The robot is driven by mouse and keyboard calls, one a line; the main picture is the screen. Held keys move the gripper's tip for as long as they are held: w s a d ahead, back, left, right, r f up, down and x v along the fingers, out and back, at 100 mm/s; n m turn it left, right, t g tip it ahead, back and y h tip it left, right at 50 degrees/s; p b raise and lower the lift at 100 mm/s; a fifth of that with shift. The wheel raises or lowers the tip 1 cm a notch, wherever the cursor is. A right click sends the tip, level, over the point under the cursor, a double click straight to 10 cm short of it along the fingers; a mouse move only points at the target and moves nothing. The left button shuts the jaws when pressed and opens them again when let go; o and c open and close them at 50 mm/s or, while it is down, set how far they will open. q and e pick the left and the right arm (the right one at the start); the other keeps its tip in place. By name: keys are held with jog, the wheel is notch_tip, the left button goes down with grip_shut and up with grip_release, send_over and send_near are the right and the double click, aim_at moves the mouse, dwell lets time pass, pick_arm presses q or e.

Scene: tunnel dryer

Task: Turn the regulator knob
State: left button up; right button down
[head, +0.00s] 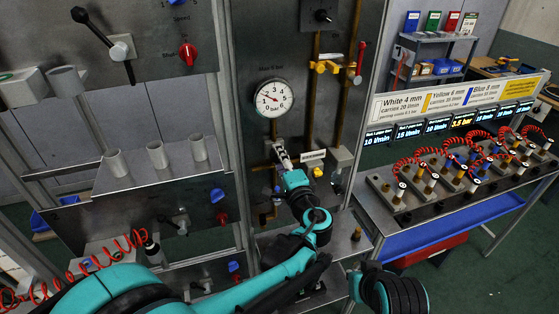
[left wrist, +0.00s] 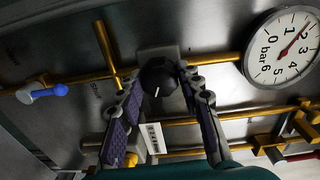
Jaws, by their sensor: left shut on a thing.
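The regulator knob (left wrist: 158,76) is round and black with a white pointer line, on a grey body in a brass pipe line. My left gripper (head: 281,148) reaches the panel just below the pressure gauge (head: 273,98) and mostly hides the knob in the head view. In the left wrist view the two fingers of my left gripper (left wrist: 160,78) stand on either side of the knob, shut on it. My right gripper is not in view.
A red-handled valve (head: 359,62) and a yellow fitting (head: 318,172) are close by on the panel's pipes. A label (left wrist: 154,138) sits beside the knob. A bench (head: 408,200) with several fittings and red coiled hoses stands at the right.

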pick_arm(q)
jog(key=shift+m, duration=1.2)
jog(key=o, duration=1.1)
jog(key=shift+o, duration=0.2)
jog(key=v, duration=0.7)
jog(key=shift+s, duration=0.25)
jog(key=shift+d, duration=0.1)
